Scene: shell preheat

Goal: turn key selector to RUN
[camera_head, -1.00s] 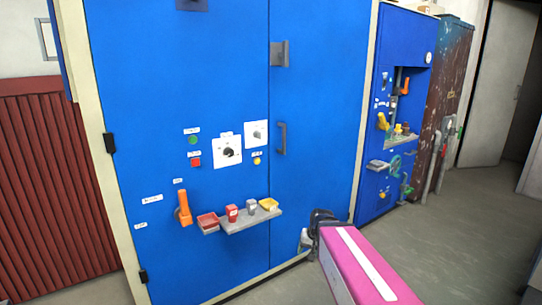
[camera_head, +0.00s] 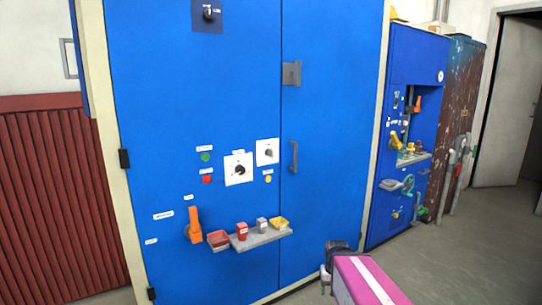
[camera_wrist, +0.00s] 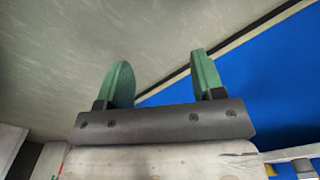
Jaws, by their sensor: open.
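The blue cabinet (camera_head: 235,75) carries several controls. At its top is a dark square plate (camera_head: 203,22) with a small grey knob or key (camera_head: 208,12), cut by the picture's upper edge. Lower down are two white-plated rotary selectors, a larger one (camera_head: 238,169) and a smaller one (camera_head: 267,152). The labels are too small to read, so I cannot tell which is the key selector or its position. My gripper (camera_wrist: 160,75) is open and empty, its two green fingers apart in the wrist view. In the head view it is low, right of the controls and away from them.
An orange lever (camera_head: 194,225) and a small grey shelf (camera_head: 262,238) with red, grey and yellow pieces stick out below the selectors. A door handle (camera_head: 293,157) is to their right. A second blue panel (camera_head: 415,50) stands further right. Open floor (camera_head: 470,260) lies at right.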

